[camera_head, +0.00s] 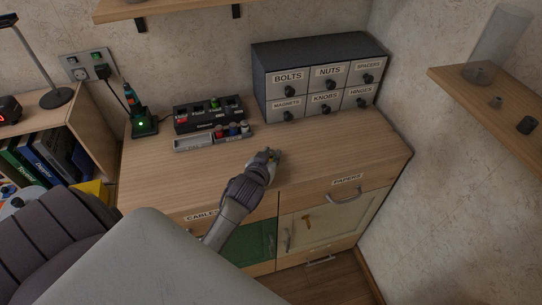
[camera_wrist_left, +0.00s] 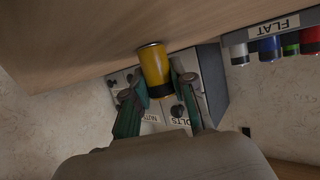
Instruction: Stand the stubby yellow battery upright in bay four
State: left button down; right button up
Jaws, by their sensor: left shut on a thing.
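The stubby yellow battery (camera_wrist_left: 155,66) is between the green-edged fingers of my left gripper (camera_wrist_left: 156,92), which is shut on it, in the left wrist view. In the head view my left gripper (camera_head: 268,160) is above the wooden top, right of and nearer than the black charger; the battery is mostly hidden there. The charger (camera_head: 208,122) stands at the back of the top with several bays. A green-topped battery (camera_head: 214,103) shows in it; the bay numbers are too small to read. My right gripper is not in view.
A grey drawer cabinet (camera_head: 290,55) stands behind to the right. A screwdriver stand (camera_head: 143,127) is at left. The right part of the top is clear.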

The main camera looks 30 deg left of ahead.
pick_arm(q)
jog(key=shift+s, duration=0.1)
jog(key=c, duration=1)
grip_release()
jog(key=shift+f, duration=0.1)
jog(key=shift+o, duration=0.2)
